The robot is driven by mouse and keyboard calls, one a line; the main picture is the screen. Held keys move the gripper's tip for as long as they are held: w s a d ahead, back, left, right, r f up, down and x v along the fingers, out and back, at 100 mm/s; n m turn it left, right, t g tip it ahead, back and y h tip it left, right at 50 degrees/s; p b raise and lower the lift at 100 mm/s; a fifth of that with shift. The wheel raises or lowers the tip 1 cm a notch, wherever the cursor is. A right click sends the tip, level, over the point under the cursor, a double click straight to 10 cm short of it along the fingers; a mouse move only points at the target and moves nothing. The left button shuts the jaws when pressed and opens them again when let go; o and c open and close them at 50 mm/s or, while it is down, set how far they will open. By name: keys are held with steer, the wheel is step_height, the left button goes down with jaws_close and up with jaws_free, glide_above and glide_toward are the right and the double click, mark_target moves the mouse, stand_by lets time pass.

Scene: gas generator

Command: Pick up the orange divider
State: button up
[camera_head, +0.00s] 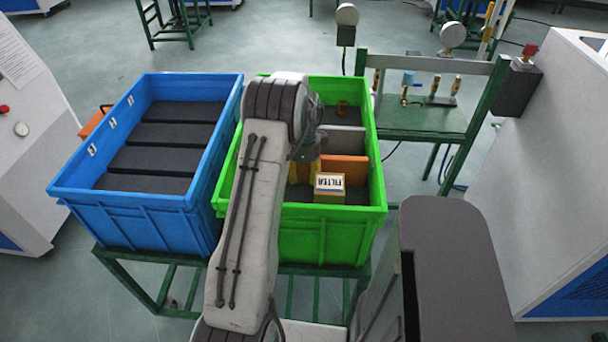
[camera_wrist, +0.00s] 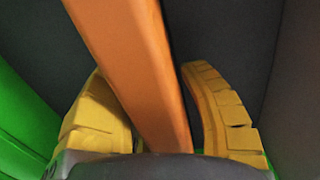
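The orange divider (camera_head: 345,168) stands inside the green crate (camera_head: 300,222), right of my gripper in the head view. In the wrist view the orange divider (camera_wrist: 140,70) runs as a thick edge from the top middle down between my yellow fingers. My gripper (camera_wrist: 150,85) is around it, one finger on each side. A dark gap shows between the divider and the right finger. The left finger is partly hidden behind the divider, so contact there is unclear. In the head view my arm hides most of my gripper (camera_head: 306,168) and the divider's left part.
A yellow filter box (camera_head: 329,190) stands in front of the divider, and a grey divider (camera_head: 343,139) behind it. A blue crate (camera_head: 130,215) with dark slots is to the left. A green stand with gauges (camera_head: 425,120) is at the back right.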

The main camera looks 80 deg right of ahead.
jaws_close()
steer(key=shift+r, duration=0.1)
stand_by(0.3)
